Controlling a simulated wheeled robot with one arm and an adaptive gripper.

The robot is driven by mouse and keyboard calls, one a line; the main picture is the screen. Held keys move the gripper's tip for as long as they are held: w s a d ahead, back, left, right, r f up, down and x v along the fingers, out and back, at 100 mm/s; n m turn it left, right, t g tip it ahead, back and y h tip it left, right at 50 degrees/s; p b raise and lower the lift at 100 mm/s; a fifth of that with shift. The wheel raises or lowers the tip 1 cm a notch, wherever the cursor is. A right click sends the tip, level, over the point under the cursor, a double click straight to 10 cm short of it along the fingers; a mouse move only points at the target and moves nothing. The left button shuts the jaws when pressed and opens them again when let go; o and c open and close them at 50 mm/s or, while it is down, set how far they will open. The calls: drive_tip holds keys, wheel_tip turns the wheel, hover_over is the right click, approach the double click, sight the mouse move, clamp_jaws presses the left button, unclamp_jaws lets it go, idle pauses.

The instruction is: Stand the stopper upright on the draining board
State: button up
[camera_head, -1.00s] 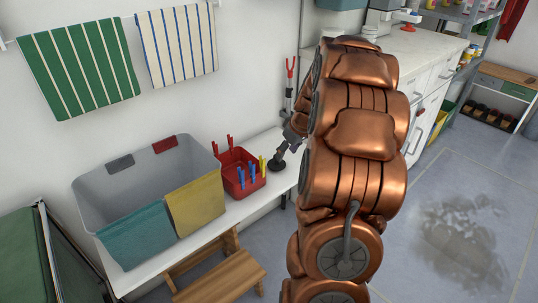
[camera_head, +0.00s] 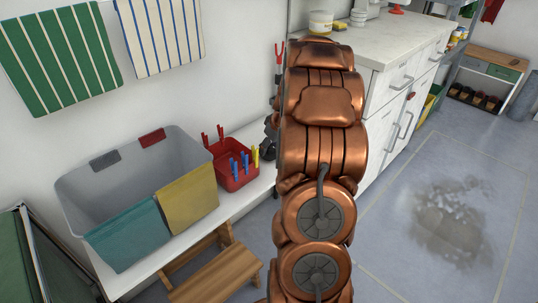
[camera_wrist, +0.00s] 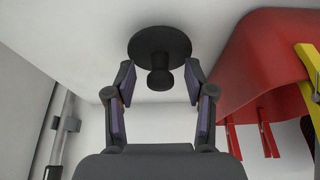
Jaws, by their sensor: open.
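The stopper is a black piece with a round, wide disc (camera_wrist: 160,40) and a narrow knob, seen in the wrist view. Its disc lies against a white surface, and the knob points toward my gripper. My gripper (camera_wrist: 159,84) is open, with one finger on either side of the knob; I see no clear contact. In the head view my copper arm hides most of the gripper and stopper; only a dark bit shows beside the red basket. I cannot tell which surface is the draining board.
A red peg basket (camera_head: 233,178) stands close beside the stopper, its wall (camera_wrist: 255,70) near my right finger in the wrist view. A grey laundry bin (camera_head: 85,190) is farther left on the white bench (camera_head: 238,200). A wooden step stool (camera_head: 222,268) stands below.

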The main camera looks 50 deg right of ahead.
clamp_jaws()
idle(0.5)
